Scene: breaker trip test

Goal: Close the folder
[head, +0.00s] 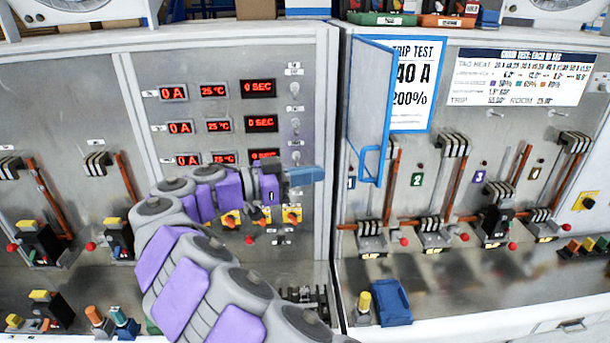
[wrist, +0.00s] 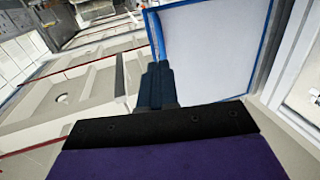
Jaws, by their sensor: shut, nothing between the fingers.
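The folder looks like a thin grey-white panel with a blue rim (head: 368,105). It stands upright and swung out from the right cabinet, beside the TRIP TEST sign, with a blue loop handle at its lower edge. In the wrist view the blue-rimmed panel (wrist: 215,50) fills the upper middle. My gripper (head: 308,175) is shut and empty, its blue fingers pointing right, just left of the panel's lower edge in the head view. In the wrist view the fingers (wrist: 156,78) overlap the panel's left edge. I cannot tell whether they touch it.
The left cabinet has red displays (head: 258,123) and knobs behind my arm. Breakers with copper bars (head: 456,185) line the right cabinet, below and right of the panel. A blue block (head: 391,302) lies on the ledge. The TRIP TEST sign (head: 412,85) is partly covered by the panel.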

